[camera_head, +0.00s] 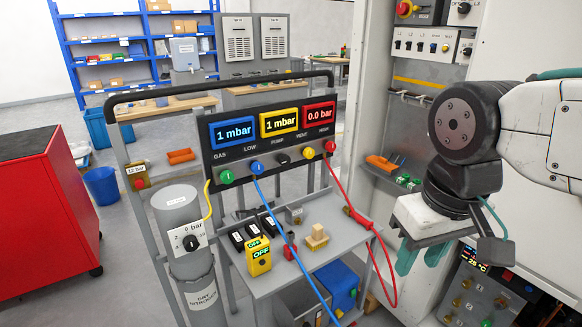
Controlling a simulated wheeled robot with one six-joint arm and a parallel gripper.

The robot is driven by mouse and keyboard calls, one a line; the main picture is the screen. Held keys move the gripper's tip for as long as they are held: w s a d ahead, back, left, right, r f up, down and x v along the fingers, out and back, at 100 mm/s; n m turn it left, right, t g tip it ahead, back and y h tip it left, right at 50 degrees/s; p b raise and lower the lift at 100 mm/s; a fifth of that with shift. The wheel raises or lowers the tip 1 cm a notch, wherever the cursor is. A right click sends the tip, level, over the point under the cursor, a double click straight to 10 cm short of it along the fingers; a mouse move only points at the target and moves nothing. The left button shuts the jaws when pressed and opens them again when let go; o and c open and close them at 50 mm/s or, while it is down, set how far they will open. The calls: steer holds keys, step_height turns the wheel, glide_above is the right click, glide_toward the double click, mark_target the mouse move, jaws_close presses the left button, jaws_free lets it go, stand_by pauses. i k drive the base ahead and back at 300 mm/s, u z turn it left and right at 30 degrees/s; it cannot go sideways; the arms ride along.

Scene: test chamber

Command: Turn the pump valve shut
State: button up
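The manifold panel (238,162) is black and stands on a cart, with the labels GAS, LOW, PUMP, VENT and HIGH. The pump valve looks to be the small dark knob (282,158) below the middle display; its handle angle is too small to tell. A green knob (227,177) and a blue knob (257,168) are to its left, a yellow knob (308,153) and a red knob (330,146) to its right. The displays read 1 mbar, 1 mbar and 0.0 bar. My gripper (422,260) points down at the right, away from the panel, its teal fingers apart and empty.
Yellow, blue and red hoses hang from the panel; the red hose (386,250) loops towards my gripper. The cart's shelf holds a yellow box (258,256) and a wooden block (316,237). A grey nitrogen cylinder (178,205) stands left, beyond it a red cabinet (45,210).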

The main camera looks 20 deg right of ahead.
mark_target(285, 160)
steer(key=i, duration=0.45)
steer(key=z, duration=1.05)
